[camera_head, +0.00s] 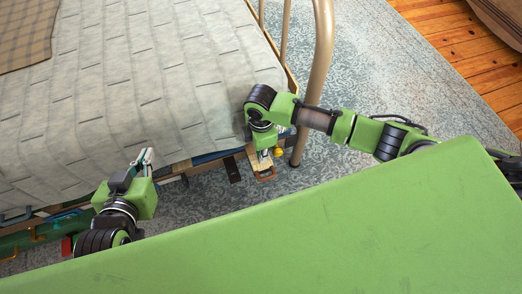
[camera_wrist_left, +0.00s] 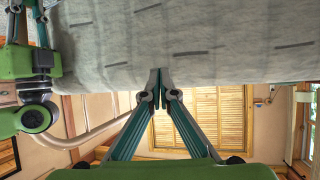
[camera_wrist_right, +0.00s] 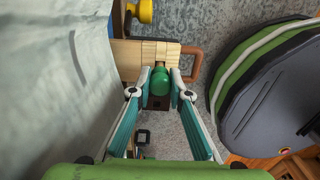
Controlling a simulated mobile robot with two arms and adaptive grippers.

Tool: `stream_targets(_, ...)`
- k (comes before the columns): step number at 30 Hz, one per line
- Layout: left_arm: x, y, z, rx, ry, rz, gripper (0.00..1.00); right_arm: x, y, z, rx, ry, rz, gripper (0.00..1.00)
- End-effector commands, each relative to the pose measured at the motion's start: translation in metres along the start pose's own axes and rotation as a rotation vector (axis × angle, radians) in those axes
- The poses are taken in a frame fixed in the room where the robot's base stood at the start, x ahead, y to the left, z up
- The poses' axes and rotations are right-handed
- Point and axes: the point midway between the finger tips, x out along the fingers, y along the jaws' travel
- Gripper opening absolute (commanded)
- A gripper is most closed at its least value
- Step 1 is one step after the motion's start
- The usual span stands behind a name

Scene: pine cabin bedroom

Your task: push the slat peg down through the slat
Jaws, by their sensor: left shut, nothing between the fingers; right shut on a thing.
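The slat peg (camera_wrist_right: 159,80) has a rounded green head and shows in the right wrist view between the fingertips of my right gripper (camera_wrist_right: 160,92), which is shut on it. The peg is at the end of the light wooden slat (camera_wrist_right: 133,58); how deep it sits cannot be told. In the head view my right gripper (camera_head: 264,154) points down at the bed's near edge, over the slat's end (camera_head: 257,163). My left gripper (camera_head: 146,157) is shut and empty beside the mattress; its fingertips meet in the left wrist view (camera_wrist_left: 165,78).
The bed with its grey quilt (camera_head: 150,75) fills the left.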

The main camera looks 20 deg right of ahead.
Motion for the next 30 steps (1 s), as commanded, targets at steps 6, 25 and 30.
stream_targets(6, 0.002, 0.001, -0.010, 0.000, 0.047, 0.003, 0.00, 0.003, 0.000, 0.000, 0.000, 0.000, 0.000, 0.03)
stream_targets(25, 0.003, 0.005, -0.042, 0.000, 0.186, 0.011, 0.00, 0.018, 0.000, -0.001, -0.001, 0.000, -0.001, 0.03)
stream_targets(30, 0.002, 0.006, -0.050, 0.000, 0.220, 0.013, 0.00, 0.022, 0.000, -0.001, -0.001, 0.001, -0.001, 0.03)
